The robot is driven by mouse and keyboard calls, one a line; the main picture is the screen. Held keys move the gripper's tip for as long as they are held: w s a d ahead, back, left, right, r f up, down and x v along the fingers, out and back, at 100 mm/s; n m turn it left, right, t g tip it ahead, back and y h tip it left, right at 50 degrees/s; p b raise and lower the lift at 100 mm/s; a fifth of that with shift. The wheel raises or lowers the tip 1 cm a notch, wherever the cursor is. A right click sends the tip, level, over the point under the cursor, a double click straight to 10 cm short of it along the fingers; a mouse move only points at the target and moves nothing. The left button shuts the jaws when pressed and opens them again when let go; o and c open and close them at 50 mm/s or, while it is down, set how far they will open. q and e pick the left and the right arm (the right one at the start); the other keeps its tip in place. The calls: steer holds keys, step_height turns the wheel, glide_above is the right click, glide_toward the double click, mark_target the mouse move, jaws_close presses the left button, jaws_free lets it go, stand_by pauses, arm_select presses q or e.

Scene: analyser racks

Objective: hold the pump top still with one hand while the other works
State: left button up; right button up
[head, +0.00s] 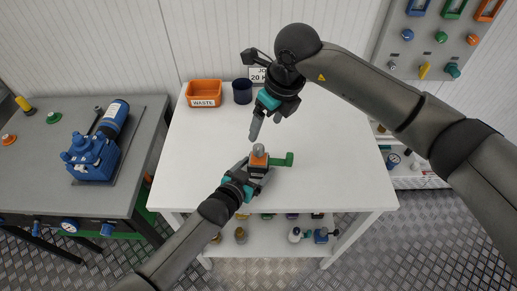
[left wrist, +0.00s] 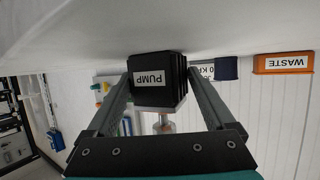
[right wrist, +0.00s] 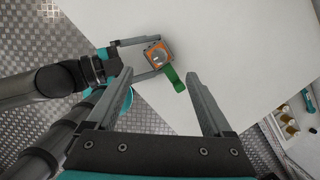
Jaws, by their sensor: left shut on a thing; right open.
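The pump (left wrist: 155,80) is a dark ribbed block with a white PUMP label, on the white table's front part. In the head view it has an orange top (head: 258,159) with a grey cylinder (head: 259,149); a green lever (head: 283,160) sticks out to the right. My left gripper (head: 256,172) is shut on the pump's body, one finger on each side. My right gripper (head: 265,122) is open and empty, behind and above the pump. The right wrist view shows the orange top (right wrist: 157,51) and green lever (right wrist: 174,78) beyond its open fingers.
An orange WASTE bin (head: 204,93) and a dark blue cup (head: 242,91) stand at the table's back left, near a sign. A grey bench (head: 60,190) with a blue machine (head: 91,155) is at left. The table's right side is clear.

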mark_target(258, 146)
steer(key=shift+x, duration=4.95)
